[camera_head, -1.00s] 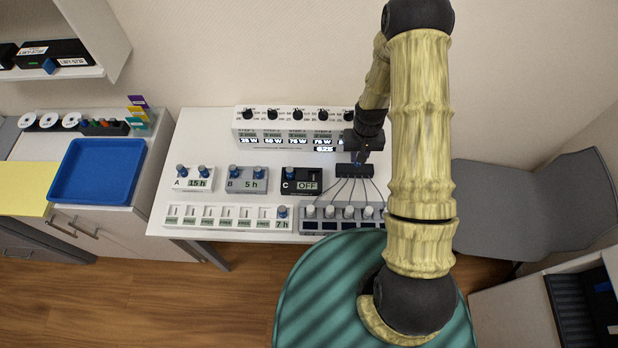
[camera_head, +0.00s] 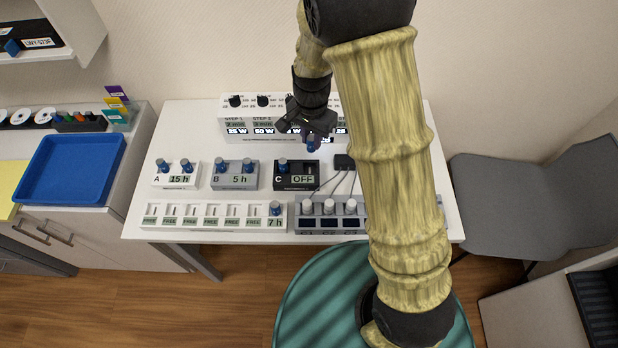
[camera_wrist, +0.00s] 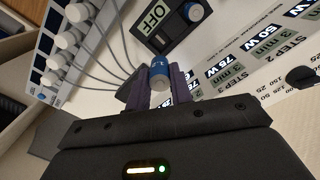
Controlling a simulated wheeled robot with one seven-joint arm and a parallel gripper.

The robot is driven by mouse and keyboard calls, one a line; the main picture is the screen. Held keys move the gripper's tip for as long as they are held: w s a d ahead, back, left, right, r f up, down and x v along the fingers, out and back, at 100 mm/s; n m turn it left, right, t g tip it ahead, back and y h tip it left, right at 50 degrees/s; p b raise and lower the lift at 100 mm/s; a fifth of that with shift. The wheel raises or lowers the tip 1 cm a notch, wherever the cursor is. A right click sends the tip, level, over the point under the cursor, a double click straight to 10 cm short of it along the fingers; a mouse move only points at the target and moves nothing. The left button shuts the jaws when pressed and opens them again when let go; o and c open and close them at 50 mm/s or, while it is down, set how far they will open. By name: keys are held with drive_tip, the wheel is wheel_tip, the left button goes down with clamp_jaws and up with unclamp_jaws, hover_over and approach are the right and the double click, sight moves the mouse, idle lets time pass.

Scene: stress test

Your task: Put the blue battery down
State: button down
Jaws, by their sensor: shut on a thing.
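My gripper (camera_head: 312,132) is shut on a blue battery (camera_head: 311,145) and holds it above the table, in front of the white step panel. In the wrist view the battery (camera_wrist: 159,75) shows its pale end and blue body between purple fingers (camera_wrist: 158,90). Black charger C (camera_head: 297,178), reading OFF, is below and left of the gripper; one blue battery stands in its left slot and its right slot looks empty. Charger A (camera_head: 177,181) and grey charger B (camera_head: 234,181) each hold two batteries. The white rack (camera_head: 215,222) has several slots marked FREE and one battery at right.
The white step panel (camera_head: 228,128) with black knobs stands at the table's back. A grey box with white knobs (camera_head: 325,226) and a black cable block (camera_head: 343,162) are to the right, with loose cables. A blue tray (camera_head: 70,170) is on the left counter. My arm covers the table's right part.

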sight(309, 151)
drive_tip(key=shift+s+a+r, duration=0.1)
drive_tip(key=shift+a+r, duration=0.05)
drive_tip(key=shift+a, duration=0.05)
wheel_tip(309, 151, down, 6)
drive_tip(key=shift+a+r+p, duration=0.1)
drive_tip(key=shift+r+p, duration=0.05)
drive_tip(key=shift+p, duration=0.15)
drive_tip(key=shift+f, duration=0.3)
drive_tip(key=shift+d, duration=0.25)
drive_tip(key=shift+f, duration=0.15)
